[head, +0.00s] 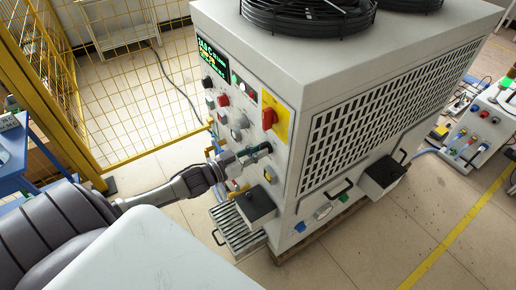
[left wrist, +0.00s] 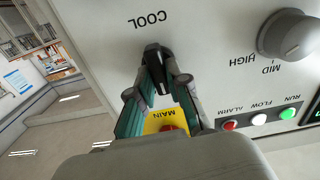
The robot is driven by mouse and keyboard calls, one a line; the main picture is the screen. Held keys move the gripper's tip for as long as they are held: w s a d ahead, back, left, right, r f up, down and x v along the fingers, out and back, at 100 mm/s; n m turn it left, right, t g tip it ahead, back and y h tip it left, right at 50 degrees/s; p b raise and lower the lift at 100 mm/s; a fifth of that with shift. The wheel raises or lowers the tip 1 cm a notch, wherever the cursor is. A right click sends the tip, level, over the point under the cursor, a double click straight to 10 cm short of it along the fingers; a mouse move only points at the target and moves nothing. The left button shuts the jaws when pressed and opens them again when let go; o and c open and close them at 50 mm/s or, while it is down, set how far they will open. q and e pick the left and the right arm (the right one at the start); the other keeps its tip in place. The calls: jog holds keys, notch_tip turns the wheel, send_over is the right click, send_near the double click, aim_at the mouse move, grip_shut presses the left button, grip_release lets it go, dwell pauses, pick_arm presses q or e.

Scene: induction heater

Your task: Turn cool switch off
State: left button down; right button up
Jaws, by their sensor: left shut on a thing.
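The cool switch (left wrist: 156,62) is a black knob on the heater's light grey front panel, under an upside-down COOL label in the left wrist view. My left gripper (left wrist: 160,84) has one finger on each side of the knob and is shut on it. In the head view my left gripper (head: 256,152) reaches the panel of the big heater cabinet (head: 292,130) from the left. There the fingers and wrist hide the knob. My right gripper is in neither view.
Near the gripper are a yellow plate with a red main switch (head: 269,118), a grey MID/HIGH knob (left wrist: 287,34), and several lamps and knobs. A black-topped box (head: 256,204) juts out below.

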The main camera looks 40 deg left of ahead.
pick_arm(q)
jog(key=shift+n, duration=0.5)
jog(key=c, duration=1.1)
grip_release()
jog(key=shift+v, duration=6)
